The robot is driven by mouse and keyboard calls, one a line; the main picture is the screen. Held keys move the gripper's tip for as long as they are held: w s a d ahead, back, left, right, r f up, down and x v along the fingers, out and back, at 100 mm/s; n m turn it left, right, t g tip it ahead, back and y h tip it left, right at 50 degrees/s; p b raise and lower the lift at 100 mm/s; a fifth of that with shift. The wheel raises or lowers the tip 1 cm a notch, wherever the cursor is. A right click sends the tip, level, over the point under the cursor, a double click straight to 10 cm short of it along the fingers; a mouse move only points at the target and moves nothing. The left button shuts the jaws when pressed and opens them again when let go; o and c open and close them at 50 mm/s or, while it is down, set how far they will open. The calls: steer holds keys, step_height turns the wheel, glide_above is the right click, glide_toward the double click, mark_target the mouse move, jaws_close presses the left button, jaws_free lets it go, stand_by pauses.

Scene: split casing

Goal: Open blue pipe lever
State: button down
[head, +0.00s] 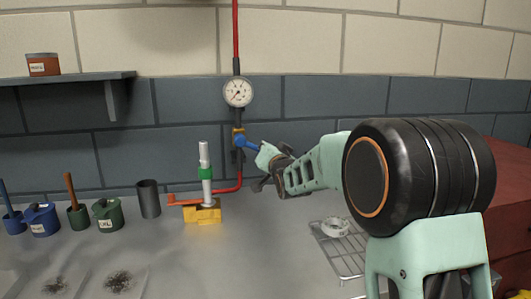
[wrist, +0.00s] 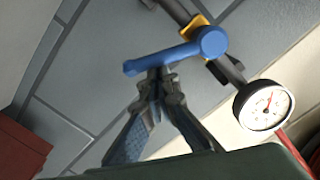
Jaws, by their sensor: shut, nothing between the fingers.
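The blue pipe lever (head: 247,143) sits on the vertical pipe below a round gauge, just right of a yellow collar (head: 238,131). In the head view it points right and slightly down. In the wrist view the lever (wrist: 170,54) runs from its round hub at right to its free end at left. My gripper (wrist: 158,77) has its fingertips together at the lever's near edge, close to the free end. I cannot tell whether they touch it. The gripper (head: 262,160) partly hides the lever's end in the head view.
The white gauge (head: 238,92) hangs on the pipe above the lever. On the counter stand a yellow-based post (head: 205,190), a dark cylinder (head: 148,199) and green and blue pots at left. A wire rack with a white ring (head: 335,228) lies below my arm. A red cabinet is at right.

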steer(key=a+f+m+b, duration=0.5)
steer(key=m+b, duration=0.5)
steer(key=b, duration=0.1)
steer(key=shift+s+f+m, duration=0.3)
steer(key=shift+s+f, duration=0.05)
steer(key=shift+s, duration=0.1)
stand_by(0.4)
